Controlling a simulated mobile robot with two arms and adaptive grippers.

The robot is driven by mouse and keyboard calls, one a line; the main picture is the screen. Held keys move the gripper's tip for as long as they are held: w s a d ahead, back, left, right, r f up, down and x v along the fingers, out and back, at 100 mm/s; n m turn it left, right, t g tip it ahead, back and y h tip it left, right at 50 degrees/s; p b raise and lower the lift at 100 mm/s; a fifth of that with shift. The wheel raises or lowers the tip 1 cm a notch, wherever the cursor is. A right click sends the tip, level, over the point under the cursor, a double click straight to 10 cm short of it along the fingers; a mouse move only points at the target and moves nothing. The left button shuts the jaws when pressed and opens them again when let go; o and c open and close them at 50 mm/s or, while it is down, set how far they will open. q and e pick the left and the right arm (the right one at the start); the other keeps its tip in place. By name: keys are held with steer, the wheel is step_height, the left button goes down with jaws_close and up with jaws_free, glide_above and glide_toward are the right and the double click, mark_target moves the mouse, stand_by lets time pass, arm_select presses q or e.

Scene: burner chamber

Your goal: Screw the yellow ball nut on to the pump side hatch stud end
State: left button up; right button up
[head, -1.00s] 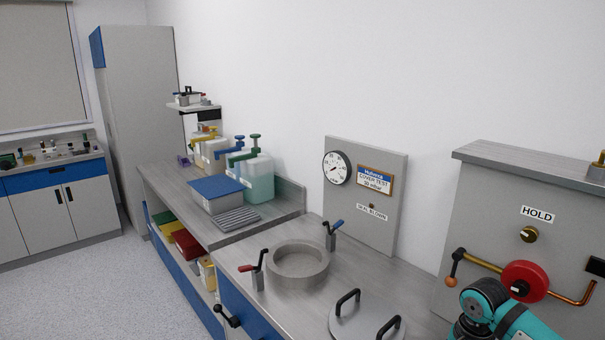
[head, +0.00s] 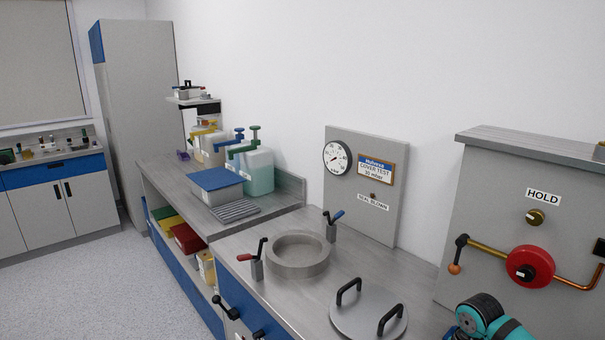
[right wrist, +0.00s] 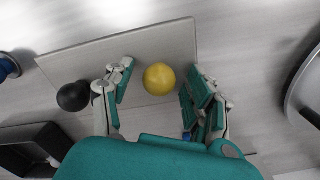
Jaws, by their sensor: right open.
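The yellow ball nut (right wrist: 160,79) shows in the right wrist view, between the two fingers of my right gripper (right wrist: 159,84). The fingers are open, with a visible gap on each side of the ball. The ball appears over a pale grey plate (right wrist: 80,58); whether it rests on it is unclear. In the head view only part of my teal right arm shows at the bottom right, and its gripper and the ball are out of sight. My left gripper is in neither view. I cannot make out the pump side hatch stud end.
A black ball (right wrist: 73,96) sits close outside the left finger. In the head view the bench holds a round grey ring (head: 298,255), a lid with two black handles (head: 368,313) and two clamps. A panel with a red disc (head: 530,266) stands at right.

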steer(key=n+b, duration=0.2)
steer(key=n, duration=0.1)
steer(key=n+b, duration=0.6)
steer(key=n, duration=0.1)
steer(key=shift+f, duration=0.3)
steer(key=shift+r+n+b, duration=0.15)
steer(key=shift+n+b, duration=0.2)
steer(key=shift+n, duration=0.25)
steer(key=shift+r+n, duration=0.2)
steer(key=shift+n, duration=0.2)
steer(key=n+b, duration=0.2)
steer(key=shift+f+n, duration=0.25)
steer(key=shift+n, duration=0.15)
steer(key=shift+r+n+b, duration=0.15)
steer(key=shift+n+b, duration=0.35)
steer(key=shift+n, duration=0.5)
steer(key=shift+r, duration=0.1)
